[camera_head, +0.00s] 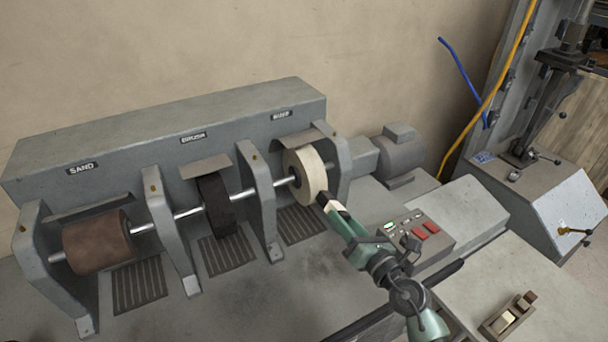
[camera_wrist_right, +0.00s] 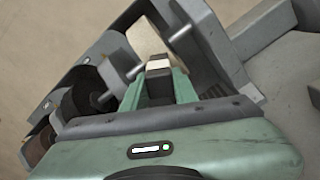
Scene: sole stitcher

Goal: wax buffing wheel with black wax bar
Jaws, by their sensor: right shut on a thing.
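The cream buffing wheel (camera_head: 305,174) sits on the shaft under the right-hand label of the grey machine. In the right wrist view the wheel (camera_wrist_right: 147,38) is just beyond the fingertips. My right gripper (camera_head: 341,217) is shut on a black wax bar (camera_head: 325,200) with a pale band. The bar's dark end points at the lower face of the wheel and is at or very near it; I cannot tell if they touch. In the right wrist view the bar (camera_wrist_right: 159,86) sits between the green fingers. My left gripper is not in view.
A brown sanding drum (camera_head: 97,242) and a dark brush wheel (camera_head: 215,205) share the shaft, with grey brackets between. A control panel (camera_head: 416,232) with red buttons lies right of my gripper. A small tray (camera_head: 508,315) with blocks stands at the lower right.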

